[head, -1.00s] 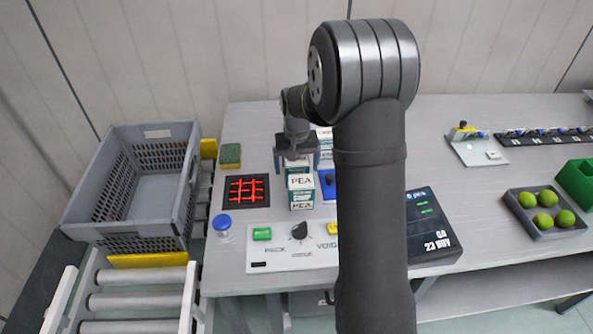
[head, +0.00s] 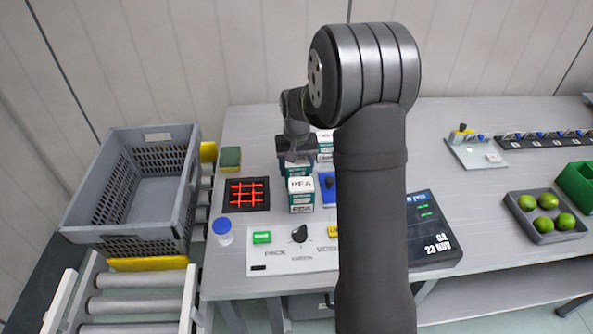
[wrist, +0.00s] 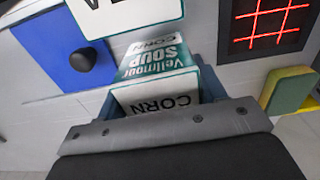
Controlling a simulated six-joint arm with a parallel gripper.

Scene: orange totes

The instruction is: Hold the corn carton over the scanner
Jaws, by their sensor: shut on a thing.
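The corn carton (wrist: 158,88), white and teal with CORN lettering, sits between the fingers of my gripper (wrist: 160,98) in the wrist view. My gripper is shut on it. In the head view my gripper (head: 296,158) is behind the pea carton (head: 301,197), which hides much of the corn carton (head: 296,170). The scanner (head: 246,194) is a dark square with a red line grid, left of the gripper and cartons. It also shows at the upper right of the wrist view (wrist: 270,20), so the carton is beside it, not over it. I cannot tell whether the carton touches the table.
Another carton (head: 325,143) stands right of my gripper, partly behind my arm. A blue plate (wrist: 60,55) with a black knob is close by. A sponge (head: 230,157) lies behind the scanner. A panel with buttons (head: 290,252) and a blue-capped object (head: 222,231) are in front.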

